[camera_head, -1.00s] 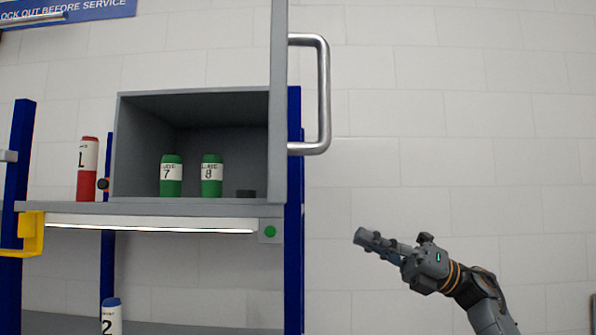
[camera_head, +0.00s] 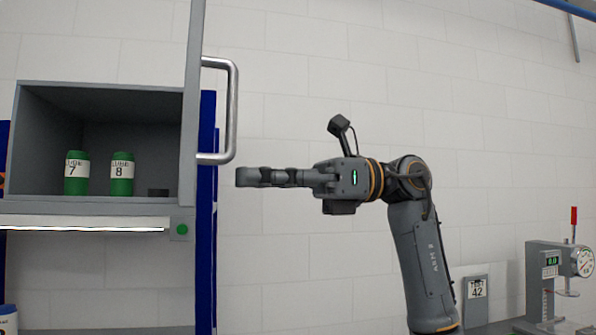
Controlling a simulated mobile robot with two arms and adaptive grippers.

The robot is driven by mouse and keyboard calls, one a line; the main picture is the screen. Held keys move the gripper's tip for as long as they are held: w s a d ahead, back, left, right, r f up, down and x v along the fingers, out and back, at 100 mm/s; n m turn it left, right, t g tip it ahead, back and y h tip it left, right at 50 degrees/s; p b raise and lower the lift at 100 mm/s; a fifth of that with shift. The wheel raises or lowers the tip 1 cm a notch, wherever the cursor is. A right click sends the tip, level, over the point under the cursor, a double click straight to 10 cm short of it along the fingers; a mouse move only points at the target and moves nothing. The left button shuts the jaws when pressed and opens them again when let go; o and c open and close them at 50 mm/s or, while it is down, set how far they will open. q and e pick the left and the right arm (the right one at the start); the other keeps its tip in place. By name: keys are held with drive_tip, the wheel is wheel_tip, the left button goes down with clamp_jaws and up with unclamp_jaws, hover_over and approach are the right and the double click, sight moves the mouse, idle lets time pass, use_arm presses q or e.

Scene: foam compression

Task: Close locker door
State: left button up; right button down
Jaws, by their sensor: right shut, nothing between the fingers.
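The locker is a grey open-front box (camera_head: 100,93) on a shelf at the left. Its grey door (camera_head: 190,110) stands open, seen nearly edge-on at the box's right side. A silver bar handle (camera_head: 232,110) sticks out from the door to the right. Inside the box are a green can marked 7 (camera_head: 77,172), a green can marked 8 (camera_head: 122,174) and a small dark disc (camera_head: 158,192). My right gripper (camera_head: 240,177) is shut and empty. It points left, just below and right of the handle's lower end, apparently apart from it. My left gripper is out of view.
The shelf edge (camera_head: 80,209) carries a light strip and a green button (camera_head: 182,229). A blue post (camera_head: 206,260) stands under the door. A gauge press (camera_head: 548,280) and a sign marked 42 (camera_head: 476,289) stand at lower right. The wall area between is clear.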

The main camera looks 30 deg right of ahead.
drive_tip(key=a, duration=0.3)
drive_tip(key=a+p, duration=0.1)
drive_tip(key=shift+w+a, duration=0.25)
drive_tip(key=shift+w, duration=0.15)
drive_tip(key=shift+f, duration=0.1)
